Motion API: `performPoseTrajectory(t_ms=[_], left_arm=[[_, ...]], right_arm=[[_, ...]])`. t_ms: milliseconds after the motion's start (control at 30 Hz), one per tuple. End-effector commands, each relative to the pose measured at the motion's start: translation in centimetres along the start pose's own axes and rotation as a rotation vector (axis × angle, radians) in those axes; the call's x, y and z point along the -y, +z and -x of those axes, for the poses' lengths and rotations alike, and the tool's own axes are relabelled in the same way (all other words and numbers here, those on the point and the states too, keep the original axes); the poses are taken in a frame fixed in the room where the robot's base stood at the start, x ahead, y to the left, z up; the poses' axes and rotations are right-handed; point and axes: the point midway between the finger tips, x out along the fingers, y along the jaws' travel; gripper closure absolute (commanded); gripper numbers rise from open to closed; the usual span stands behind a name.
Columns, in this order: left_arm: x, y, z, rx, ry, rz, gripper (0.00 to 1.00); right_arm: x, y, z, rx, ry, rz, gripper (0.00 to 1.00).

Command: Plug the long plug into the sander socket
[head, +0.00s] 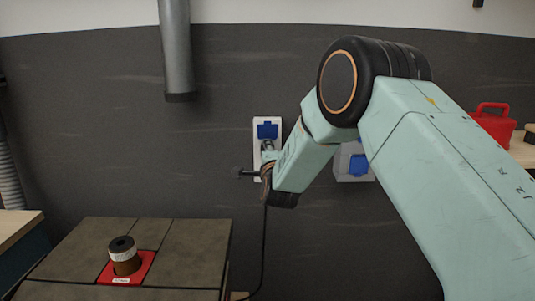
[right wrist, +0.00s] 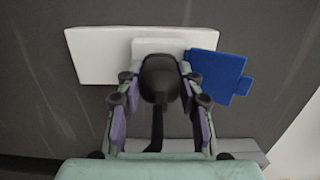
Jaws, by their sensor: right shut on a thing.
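The blue lid (right wrist: 216,73) stands open to the right there. A black cable (head: 264,240) hangs from the plug. No label shows which socket is the sander's. My left gripper is out of view.
A second socket box (head: 343,165) with a blue lid is partly behind my right arm. A tiled table (head: 190,250) at lower left bears a brown roll on a red plate (head: 145,270). A grey pipe (head: 176,50) hangs above. A red container (head: 493,125) stands far right.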

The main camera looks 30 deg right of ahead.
Motion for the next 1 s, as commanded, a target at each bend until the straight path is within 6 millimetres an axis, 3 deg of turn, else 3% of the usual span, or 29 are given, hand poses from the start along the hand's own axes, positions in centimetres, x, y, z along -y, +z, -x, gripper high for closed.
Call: performPoseTrajectory(t_ms=[467, 500, 800, 1000], left_arm=[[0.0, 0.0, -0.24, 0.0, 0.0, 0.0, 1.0], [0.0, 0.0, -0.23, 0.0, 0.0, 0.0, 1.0], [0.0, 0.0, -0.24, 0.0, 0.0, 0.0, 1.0], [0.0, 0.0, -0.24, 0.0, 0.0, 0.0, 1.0]], right_arm=[[0.61, -0.11, -0.3, -0.003, -0.013, -0.004, 1.0], [0.61, -0.11, -0.3, -0.003, -0.013, -0.004, 0.63], [0.47, -0.09, -0.24, -0.003, -0.01, -0.003, 0.37], [0.38, -0.06, -0.2, -0.002, -0.008, -0.002, 0.37]])
